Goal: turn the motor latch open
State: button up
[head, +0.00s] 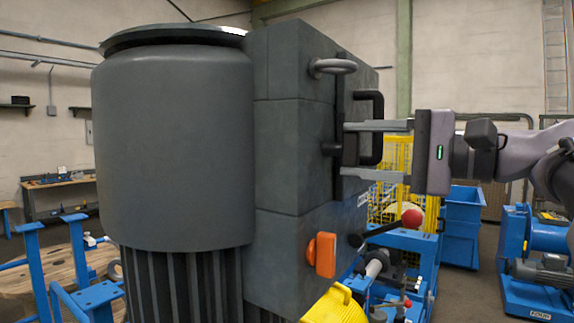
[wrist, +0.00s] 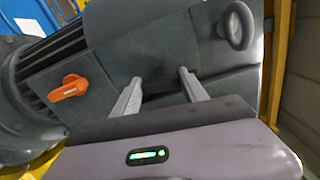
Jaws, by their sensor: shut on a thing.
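The motor is a large dark grey drum with a block-shaped housing (head: 290,120); the housing also shows in the wrist view (wrist: 130,45). A small black latch handle (head: 349,149) stands out from the housing's right face. My gripper (head: 346,150) reaches in from the right, one finger above this handle and one below, shut on it. In the wrist view the two fingers of my gripper (wrist: 158,88) point at the dark housing face, and what lies between them is hard to make out. An orange lever (head: 321,255) sits lower on the housing; it also shows in the wrist view (wrist: 68,88).
A grey ring (head: 333,66) sticks out above my fingers. A black bar handle (head: 377,125) stands just behind them. A yellow guard (head: 395,160) and blue machinery (head: 462,240) stand behind. A workbench (head: 58,190) stands far left.

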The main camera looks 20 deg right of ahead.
jog(key=shift+f+n+b, duration=0.15)
jog(key=shift+n+b, duration=0.3)
jog(key=shift+n, duration=0.15)
jog(key=o, duration=1.4)
jog(key=shift+s+d, duration=0.1)
jog(key=b+v, duration=0.2)
jog(key=v, duration=1.5)
jog(key=shift+s, duration=0.1)
